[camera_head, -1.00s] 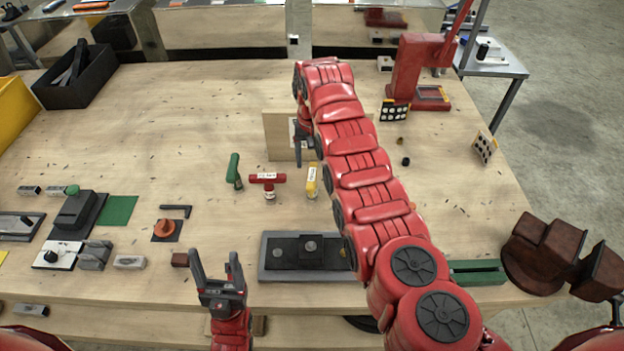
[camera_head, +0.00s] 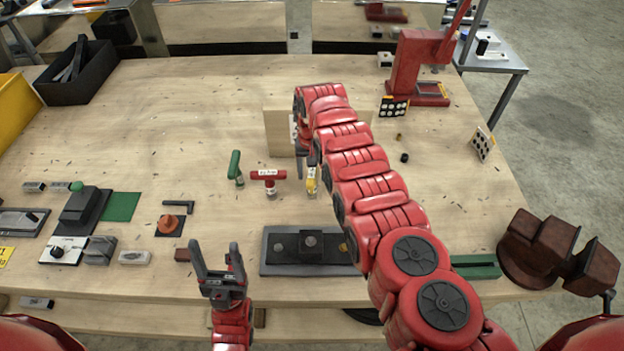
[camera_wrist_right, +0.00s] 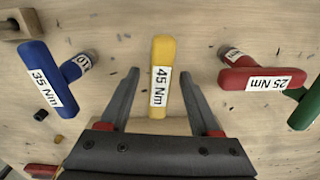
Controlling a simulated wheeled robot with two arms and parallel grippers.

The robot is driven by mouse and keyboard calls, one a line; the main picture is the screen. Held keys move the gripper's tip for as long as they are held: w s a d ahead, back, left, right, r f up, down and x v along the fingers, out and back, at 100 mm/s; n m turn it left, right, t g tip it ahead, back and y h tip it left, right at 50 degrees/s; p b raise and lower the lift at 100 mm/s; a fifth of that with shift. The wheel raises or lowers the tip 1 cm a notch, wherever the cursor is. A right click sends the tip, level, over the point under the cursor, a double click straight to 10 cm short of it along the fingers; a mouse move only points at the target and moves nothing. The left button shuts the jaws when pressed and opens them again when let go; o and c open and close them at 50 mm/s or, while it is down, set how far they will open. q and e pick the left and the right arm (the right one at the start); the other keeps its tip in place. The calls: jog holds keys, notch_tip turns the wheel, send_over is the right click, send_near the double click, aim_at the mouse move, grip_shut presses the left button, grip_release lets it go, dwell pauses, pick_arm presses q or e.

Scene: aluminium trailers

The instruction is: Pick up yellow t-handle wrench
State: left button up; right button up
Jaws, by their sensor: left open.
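The yellow t-handle wrench (camera_head: 311,183) stands on the table, partly hidden by my right gripper (camera_head: 306,168) in the head view. In the right wrist view its yellow handle (camera_wrist_right: 161,58), labelled 45 Nm, lies between the two fingers of my open right gripper (camera_wrist_right: 158,82). Gaps show on both sides of the handle, so the fingers are apart from it. My left gripper (camera_head: 218,262) is open and empty at the table's front edge.
A red 25 Nm wrench (camera_head: 269,176) and a green wrench (camera_head: 235,167) stand left of the yellow one. A blue 35 Nm wrench (camera_wrist_right: 48,78) shows in the wrist view. A wooden block (camera_head: 279,132) stands behind; a dark tray (camera_head: 283,268) lies in front.

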grip_shut()
dwell(1.2)
